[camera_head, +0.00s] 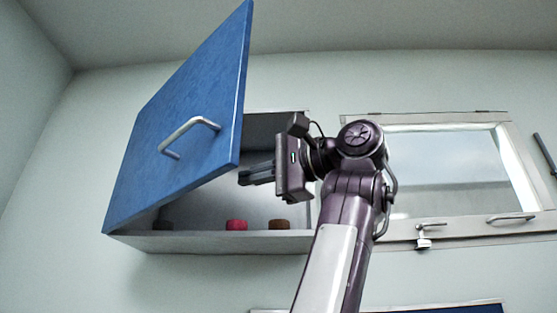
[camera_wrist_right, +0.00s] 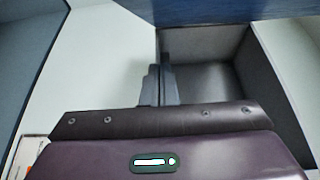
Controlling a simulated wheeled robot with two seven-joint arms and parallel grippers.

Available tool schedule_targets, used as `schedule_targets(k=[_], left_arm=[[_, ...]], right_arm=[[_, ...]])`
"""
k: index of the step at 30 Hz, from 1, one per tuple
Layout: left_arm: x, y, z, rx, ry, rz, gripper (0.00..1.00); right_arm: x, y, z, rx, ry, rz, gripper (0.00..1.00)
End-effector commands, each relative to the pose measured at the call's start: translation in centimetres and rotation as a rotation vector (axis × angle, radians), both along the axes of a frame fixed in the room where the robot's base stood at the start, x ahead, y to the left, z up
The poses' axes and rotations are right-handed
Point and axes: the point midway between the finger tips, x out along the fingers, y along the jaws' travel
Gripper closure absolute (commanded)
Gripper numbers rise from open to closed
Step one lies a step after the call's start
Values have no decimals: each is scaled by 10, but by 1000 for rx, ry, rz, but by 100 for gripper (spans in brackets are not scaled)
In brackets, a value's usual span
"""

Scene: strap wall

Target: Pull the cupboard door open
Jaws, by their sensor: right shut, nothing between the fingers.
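The blue cupboard door (camera_head: 185,115) stands swung well out from the grey cupboard (camera_head: 215,242) on the wall, in the head view. Its silver bar handle (camera_head: 188,133) is on the door's outer face, free of any gripper. My right gripper (camera_head: 243,177) is shut and empty, beside the door's right edge and in front of the cupboard's opening. In the right wrist view its closed fingers (camera_wrist_right: 160,85) point toward the cupboard's inside (camera_wrist_right: 205,82), with the blue door (camera_wrist_right: 225,10) across the top. I cannot tell whether the gripper touches the door. My left gripper is in neither view.
A red item (camera_head: 236,225), a brown item (camera_head: 278,225) and a dark item (camera_head: 162,225) sit on the cupboard floor. To the right is a framed window-like panel (camera_head: 445,170) with a handle (camera_head: 511,218) and a latch (camera_head: 424,240). A blue-panelled thing shows at the bottom edge.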

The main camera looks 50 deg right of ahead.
Motion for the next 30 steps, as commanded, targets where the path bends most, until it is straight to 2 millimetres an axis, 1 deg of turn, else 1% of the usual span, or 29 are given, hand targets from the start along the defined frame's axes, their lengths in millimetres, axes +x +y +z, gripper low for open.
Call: schedule_targets(k=[1, 2, 3, 6, 10, 15, 26, 30], left_arm=[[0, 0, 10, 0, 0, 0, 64], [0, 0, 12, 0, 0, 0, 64], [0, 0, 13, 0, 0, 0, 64], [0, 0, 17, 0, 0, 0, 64], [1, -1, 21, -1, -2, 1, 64], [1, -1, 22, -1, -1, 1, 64], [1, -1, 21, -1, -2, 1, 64], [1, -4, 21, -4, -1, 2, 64]], right_arm=[[12, 3, 4, 1, 3, 1, 100], [17, 4, 4, 0, 2, 1, 100], [16, 13, 4, -1, -2, 2, 100], [14, 28, 2, -1, -2, 1, 100], [14, 39, 2, 1, -2, 0, 100], [13, 44, 0, 2, -3, 0, 100], [14, 45, 0, 0, -1, -2, 100], [18, 54, -1, -1, 1, -11, 100]])
